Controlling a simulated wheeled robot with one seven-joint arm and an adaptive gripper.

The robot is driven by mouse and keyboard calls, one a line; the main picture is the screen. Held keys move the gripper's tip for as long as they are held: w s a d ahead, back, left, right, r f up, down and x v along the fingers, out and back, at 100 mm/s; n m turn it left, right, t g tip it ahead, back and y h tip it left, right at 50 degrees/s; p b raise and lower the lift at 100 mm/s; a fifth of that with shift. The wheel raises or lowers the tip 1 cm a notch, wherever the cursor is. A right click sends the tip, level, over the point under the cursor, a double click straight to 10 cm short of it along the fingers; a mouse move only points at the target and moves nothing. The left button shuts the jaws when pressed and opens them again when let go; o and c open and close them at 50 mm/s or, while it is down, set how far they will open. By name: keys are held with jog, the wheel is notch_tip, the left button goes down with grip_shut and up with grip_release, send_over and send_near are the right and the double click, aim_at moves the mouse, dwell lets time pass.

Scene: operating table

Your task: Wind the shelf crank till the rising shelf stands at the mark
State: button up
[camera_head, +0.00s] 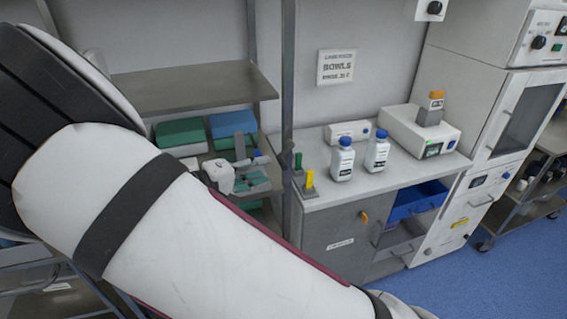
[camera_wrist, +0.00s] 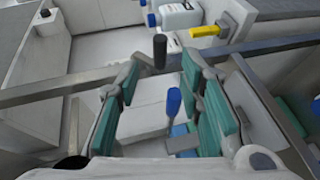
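My gripper (camera_head: 257,175) is beside the metal post, partly hidden by my arm in the head view. In the wrist view its teal-padded fingers (camera_wrist: 163,82) are spread apart. A blue-tipped handle (camera_wrist: 174,102), which looks like the crank's grip, shows between them with gaps on both sides. Which shelf is the rising one, I cannot tell.
A grey shelf (camera_head: 190,92) spans the upper left, above green and blue boxes (camera_head: 182,133). The metal post (camera_head: 288,110) stands near my gripper. Two blue-capped bottles (camera_head: 342,160) stand on the counter (camera_head: 400,178) at right. A dark-topped upright (camera_wrist: 160,52) rises ahead in the wrist view.

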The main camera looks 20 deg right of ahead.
aim_at(280, 164)
jog(key=x, duration=0.8)
jog(key=shift+d+p, duration=0.1)
jog(key=shift+p, duration=0.3)
grip_shut()
